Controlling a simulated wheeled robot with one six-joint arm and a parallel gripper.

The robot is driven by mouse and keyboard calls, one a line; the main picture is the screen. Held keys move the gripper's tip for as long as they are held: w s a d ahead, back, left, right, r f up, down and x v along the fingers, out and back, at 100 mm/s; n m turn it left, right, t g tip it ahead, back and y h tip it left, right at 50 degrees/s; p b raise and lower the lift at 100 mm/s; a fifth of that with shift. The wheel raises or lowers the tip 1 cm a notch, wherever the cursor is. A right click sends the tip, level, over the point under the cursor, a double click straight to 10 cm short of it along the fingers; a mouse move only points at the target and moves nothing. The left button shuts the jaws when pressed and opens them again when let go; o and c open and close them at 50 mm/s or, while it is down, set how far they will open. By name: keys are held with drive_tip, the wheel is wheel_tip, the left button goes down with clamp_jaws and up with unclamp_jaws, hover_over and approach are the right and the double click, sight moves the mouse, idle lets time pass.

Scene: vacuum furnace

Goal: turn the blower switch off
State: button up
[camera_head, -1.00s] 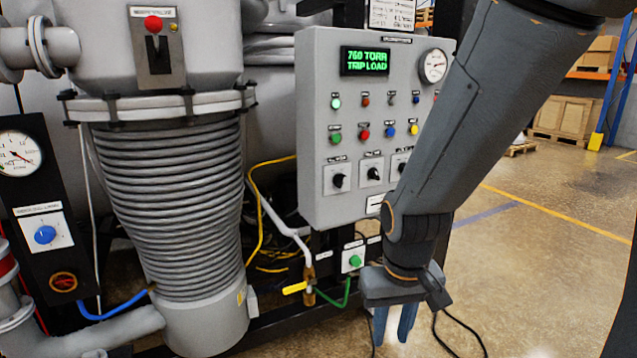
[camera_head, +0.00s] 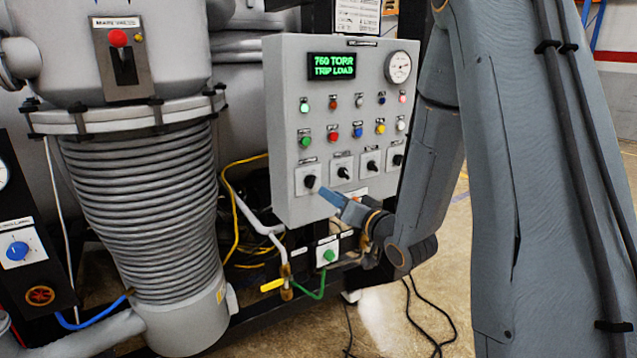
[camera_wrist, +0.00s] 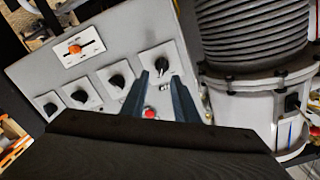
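The grey control panel (camera_head: 283,150) has a row of black rotary switches on white plates. Their labels are too small to read, so I cannot tell which is the blower switch. My gripper (camera_head: 325,190) points at the leftmost switch (camera_head: 310,181), its blue fingers just to the right and below the knob. In the wrist view the picture is turned over, and this knob (camera_wrist: 161,66) lies just beyond and between the two fingertips (camera_wrist: 159,78). The fingers are open with nothing between them. I cannot tell whether they touch the plate. The other switches (camera_head: 343,172) stand to its right.
Several coloured lamps and buttons sit above the switches, including a red button (camera_head: 332,135). The green display (camera_head: 332,66) reads 760 TORR, TRIP LOAD. A ribbed pump (camera_head: 145,210) stands left; a green-button box (camera_head: 327,253) and yellow-handled valve (camera_head: 273,285) lie below the panel.

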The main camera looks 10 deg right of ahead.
sight(314, 182)
drive_tip(key=x, duration=0.2)
drive_tip(key=p+x, duration=0.1)
drive_tip(key=x, duration=0.2)
drive_tip(key=p+x, duration=0.1)
drive_tip(key=x, duration=0.1)
drive_tip(key=shift+w+a+r, duration=0.25)
drive_tip(key=shift+w, duration=0.05)
drive_tip(key=shift+c, duration=0.2)
clamp_jaws()
